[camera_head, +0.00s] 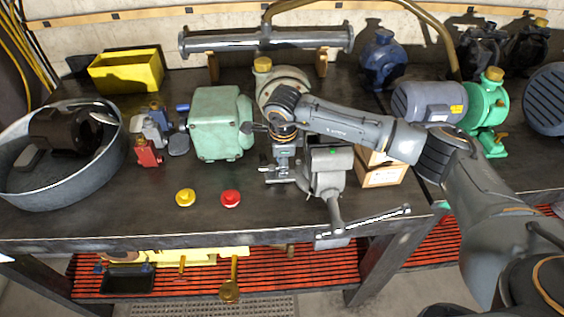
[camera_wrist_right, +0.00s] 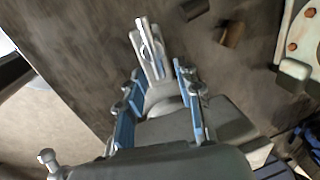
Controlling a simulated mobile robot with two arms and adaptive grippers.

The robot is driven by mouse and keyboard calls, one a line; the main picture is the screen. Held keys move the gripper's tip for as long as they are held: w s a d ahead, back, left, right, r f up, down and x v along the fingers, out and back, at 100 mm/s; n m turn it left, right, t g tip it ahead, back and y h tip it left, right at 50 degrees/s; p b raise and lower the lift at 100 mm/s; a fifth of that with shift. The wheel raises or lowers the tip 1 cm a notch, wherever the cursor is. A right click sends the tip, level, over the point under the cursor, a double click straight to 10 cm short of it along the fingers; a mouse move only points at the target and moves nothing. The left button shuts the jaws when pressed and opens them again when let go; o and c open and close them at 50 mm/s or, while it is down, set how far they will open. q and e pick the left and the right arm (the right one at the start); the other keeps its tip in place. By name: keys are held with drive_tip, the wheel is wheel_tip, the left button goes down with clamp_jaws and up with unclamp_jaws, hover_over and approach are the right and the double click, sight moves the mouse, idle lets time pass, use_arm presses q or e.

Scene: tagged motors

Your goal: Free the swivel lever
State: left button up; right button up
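A grey bench vise (camera_head: 326,172) stands at the front edge of the dark workbench, with its long handle bar (camera_head: 375,217) toward the front. My right gripper (camera_head: 281,172) points down at the vise's left side. In the right wrist view my right gripper (camera_wrist_right: 157,80) is open, its two blue-padded fingers spread. A pale metal lever (camera_wrist_right: 149,48), apparently the swivel lever, shows beyond and between the fingertips. I cannot tell whether a finger touches it. In the head view the lever is hard to separate from the gripper. My left gripper is not in view.
A green gearbox (camera_head: 217,125) stands to the left. Yellow (camera_head: 185,198) and red (camera_head: 231,199) knobs lie on clear bench (camera_head: 120,215) at the front. A round metal tub (camera_head: 60,195) is at far left.

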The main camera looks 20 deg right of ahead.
drive_tip(key=shift+r, duration=0.15)
wheel_tip(320, 180, up, 12)
drive_tip(key=s, duration=0.2)
drive_tip(key=shift+s+a+f, duration=0.15)
drive_tip(key=shift+a+f, duration=0.1)
drive_tip(key=shift+a, duration=0.05)
drive_tip(key=shift+f, duration=0.1)
